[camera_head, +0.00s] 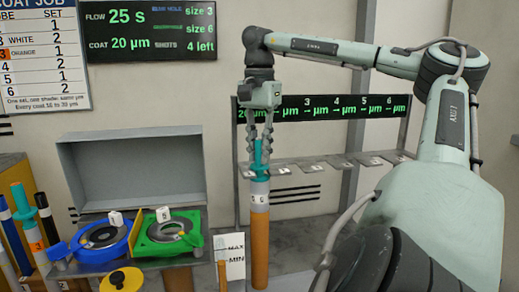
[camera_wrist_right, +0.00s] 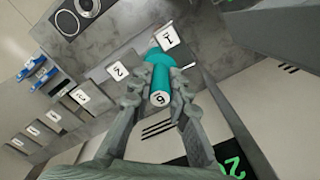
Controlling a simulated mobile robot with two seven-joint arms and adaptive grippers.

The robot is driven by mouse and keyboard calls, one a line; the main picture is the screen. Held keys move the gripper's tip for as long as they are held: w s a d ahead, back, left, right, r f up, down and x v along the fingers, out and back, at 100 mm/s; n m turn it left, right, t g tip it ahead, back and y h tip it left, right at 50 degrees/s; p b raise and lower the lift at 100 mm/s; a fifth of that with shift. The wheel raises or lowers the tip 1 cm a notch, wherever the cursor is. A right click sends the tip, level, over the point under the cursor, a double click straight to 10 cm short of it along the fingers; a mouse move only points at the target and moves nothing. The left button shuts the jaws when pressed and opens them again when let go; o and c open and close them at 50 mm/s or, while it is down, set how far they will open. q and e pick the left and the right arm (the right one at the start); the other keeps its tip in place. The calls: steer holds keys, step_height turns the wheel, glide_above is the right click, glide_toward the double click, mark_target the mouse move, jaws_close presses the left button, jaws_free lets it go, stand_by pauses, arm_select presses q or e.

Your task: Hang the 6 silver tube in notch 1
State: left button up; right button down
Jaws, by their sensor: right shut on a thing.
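The silver tube (camera_head: 259,190) stands upright, with a teal top, a silver band labelled 6 and a brown-orange lower length. My right gripper (camera_head: 259,146) is above it, shut on its teal stem. In the right wrist view the stem's end (camera_wrist_right: 160,99) shows a 6 between the fingers. The notched rail (camera_head: 310,165) runs along the wall. The tube is at its left end, with its teal collar about at rail height. In the right wrist view the notch 1 label (camera_wrist_right: 170,37) is right beside the collar. I cannot tell whether the collar rests on the rail.
Notch 2's label (camera_wrist_right: 118,71) is beside the tube; the other visible notches look empty. A blue ring device (camera_head: 100,238) and a green one (camera_head: 168,234) stand left, before a grey open box (camera_head: 130,170). Several coloured tubes (camera_head: 30,230) stand at far left.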

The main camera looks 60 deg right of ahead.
steer(key=c, duration=1.4)
jaws_free()
steer(key=shift+o, duration=0.2)
step_height(320, 180, up, 12)
